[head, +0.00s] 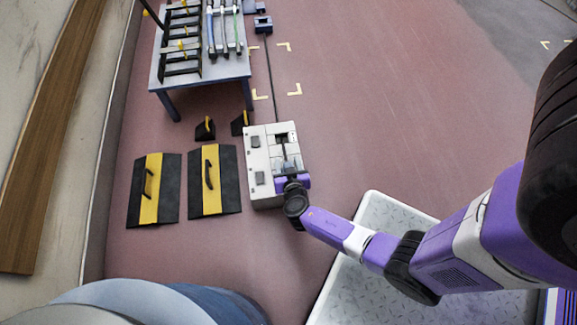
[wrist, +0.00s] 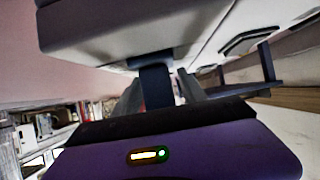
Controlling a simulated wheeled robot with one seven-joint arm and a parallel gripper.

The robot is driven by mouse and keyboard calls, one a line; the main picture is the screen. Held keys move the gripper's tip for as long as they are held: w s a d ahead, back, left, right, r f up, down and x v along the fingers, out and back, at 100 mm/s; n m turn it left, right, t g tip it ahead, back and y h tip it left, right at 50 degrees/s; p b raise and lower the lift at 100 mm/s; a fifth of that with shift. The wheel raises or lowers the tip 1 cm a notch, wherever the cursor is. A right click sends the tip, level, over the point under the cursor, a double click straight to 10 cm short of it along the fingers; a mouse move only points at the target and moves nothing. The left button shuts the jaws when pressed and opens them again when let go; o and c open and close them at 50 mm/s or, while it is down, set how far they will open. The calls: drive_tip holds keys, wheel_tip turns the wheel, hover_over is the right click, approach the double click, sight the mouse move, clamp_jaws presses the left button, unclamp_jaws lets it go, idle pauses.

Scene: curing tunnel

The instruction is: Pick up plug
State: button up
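A white box (head: 258,150) stands on the floor with a slot in its top. My gripper (head: 287,172) is at the box's lower right part, partly hidden by my wrist. In the wrist view the pale underside of a body (wrist: 140,30) fills the top. A dark blue bar (wrist: 156,85) comes down from it between the grey fingers of my gripper (wrist: 160,97). I cannot tell whether the fingers press on the bar or only flank it. The bar may be the plug; its full shape is hidden.
A black cable (head: 270,80) runs from the box to a dark blue block (head: 263,23). Two black and yellow hatches (head: 208,180) with handles lie left. A table (head: 200,75) with a rack stands at the back. A pale tray (head: 345,290) lies near my arm. The right floor is clear.

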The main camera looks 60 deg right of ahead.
clamp_jaws()
drive_tip(key=shift+r, duration=0.1)
